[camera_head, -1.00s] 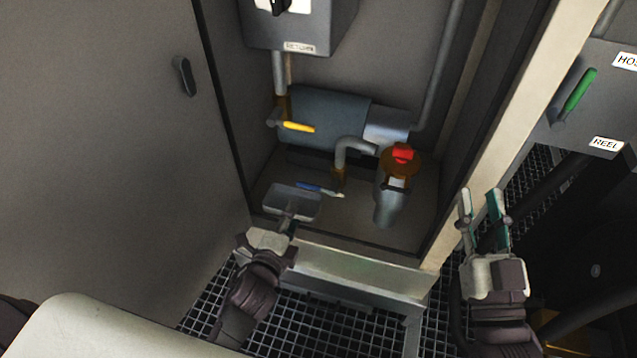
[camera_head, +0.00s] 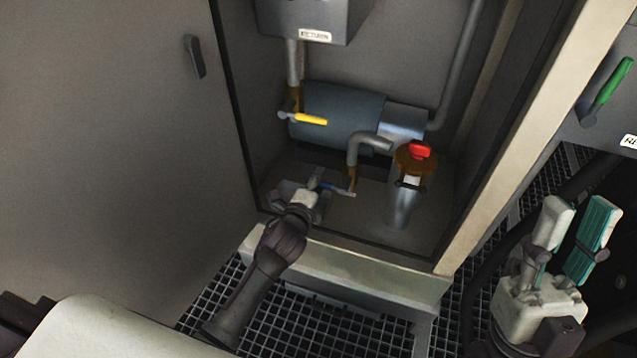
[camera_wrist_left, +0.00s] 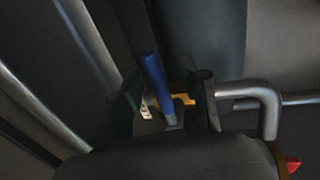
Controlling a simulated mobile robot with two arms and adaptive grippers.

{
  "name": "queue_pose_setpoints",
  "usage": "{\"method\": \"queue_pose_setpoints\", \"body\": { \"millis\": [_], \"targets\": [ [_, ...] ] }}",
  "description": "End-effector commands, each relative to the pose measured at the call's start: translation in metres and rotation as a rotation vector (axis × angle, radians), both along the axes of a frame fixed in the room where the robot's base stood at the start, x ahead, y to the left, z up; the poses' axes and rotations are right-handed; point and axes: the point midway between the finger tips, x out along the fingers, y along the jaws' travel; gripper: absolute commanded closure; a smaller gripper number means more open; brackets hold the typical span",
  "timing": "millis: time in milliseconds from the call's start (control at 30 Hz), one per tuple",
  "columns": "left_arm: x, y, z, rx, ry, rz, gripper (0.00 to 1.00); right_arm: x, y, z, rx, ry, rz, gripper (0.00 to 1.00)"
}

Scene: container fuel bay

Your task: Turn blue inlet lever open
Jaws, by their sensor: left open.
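The blue inlet lever (camera_head: 330,186) sits low in the cabinet, beside the bent grey pipe (camera_head: 356,150), pointing left in the head view. My left gripper (camera_head: 314,184) is at the lever's left end and hides part of it. In the left wrist view the blue lever (camera_wrist_left: 154,80) stands between the two open fingers of my left gripper (camera_wrist_left: 168,102). I cannot tell whether either finger touches it. My right gripper (camera_head: 574,238) is open and empty, outside the cabinet at the right.
A yellow lever (camera_head: 310,119) is above the blue one, by the grey cylinder (camera_head: 345,112). A red-topped valve (camera_head: 418,151) stands to the right. The cabinet's front sill (camera_head: 350,268) lies below my left arm. A green lever (camera_head: 612,82) is at the far right.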

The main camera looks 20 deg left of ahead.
Motion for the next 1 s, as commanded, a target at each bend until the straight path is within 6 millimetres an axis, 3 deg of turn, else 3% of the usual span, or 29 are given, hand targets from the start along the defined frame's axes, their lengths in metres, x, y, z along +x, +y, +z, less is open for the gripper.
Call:
{"method": "queue_pose_setpoints", "body": {
  "millis": [267,533,1000],
  "targets": [
    [0.0009,-0.0003,-0.0001,0.0,0.0,0.0,0.56,-0.0014,-0.0002,0.0006,0.003,-0.008,0.001,0.65],
    [0.0008,-0.0002,-0.0001,0.0,0.0,0.0,0.99,-0.0018,-0.0004,0.0029,0.003,-0.009,0.0,0.65],
    [0.0009,0.0015,0.0018,0.008,-0.001,-0.001,1.0,0.0009,0.0002,0.0035,-0.001,0.005,0.0,0.65]
  ]
}}
